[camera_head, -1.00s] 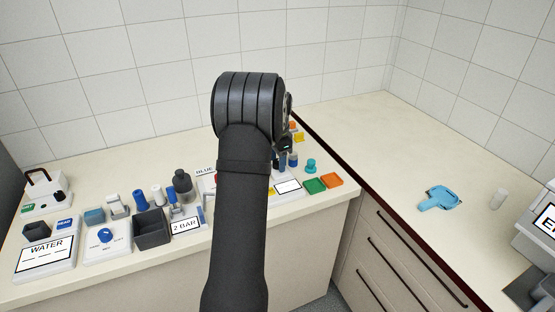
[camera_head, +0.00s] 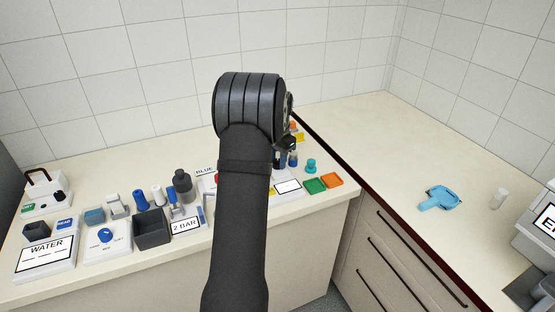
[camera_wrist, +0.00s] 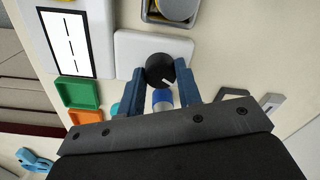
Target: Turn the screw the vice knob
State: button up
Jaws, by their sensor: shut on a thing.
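A round black knob (camera_wrist: 160,70) with a white mark on its face sits over a white base block (camera_wrist: 125,50) in the wrist view. My gripper (camera_wrist: 159,76) has its two blue-grey fingers on either side of the knob, shut on it. The white mark points down and to the right in that view. A blue and white cylinder (camera_wrist: 162,99) shows just below the knob, between the fingers. In the head view my arm hides the knob and most of the gripper. I cannot make out vice jaws in either view.
Green (camera_head: 315,186) and orange (camera_head: 332,180) trays and a teal piece (camera_head: 311,166) lie close to the gripper. Several bottles, blocks and labelled panels stand to the left. The right counter is mostly clear, with a blue tool (camera_head: 439,198) and a white cylinder (camera_head: 499,198).

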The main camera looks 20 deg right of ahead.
jog(key=n, duration=0.4)
jog(key=shift+n, duration=0.3)
jog(key=n, duration=0.3)
jog(key=shift+n, duration=0.4)
jog(key=n, duration=0.3)
jog(key=shift+d+r, duration=0.1)
jog(key=shift+w+n, duration=0.1)
jog(key=shift+n, duration=2)
jog(key=o, duration=1)
jog(key=shift+c, duration=0.2)
notch_tip(320, 180, up, 17)
jog(key=shift+d+r, duration=0.15)
jog(key=shift+d, duration=0.1)
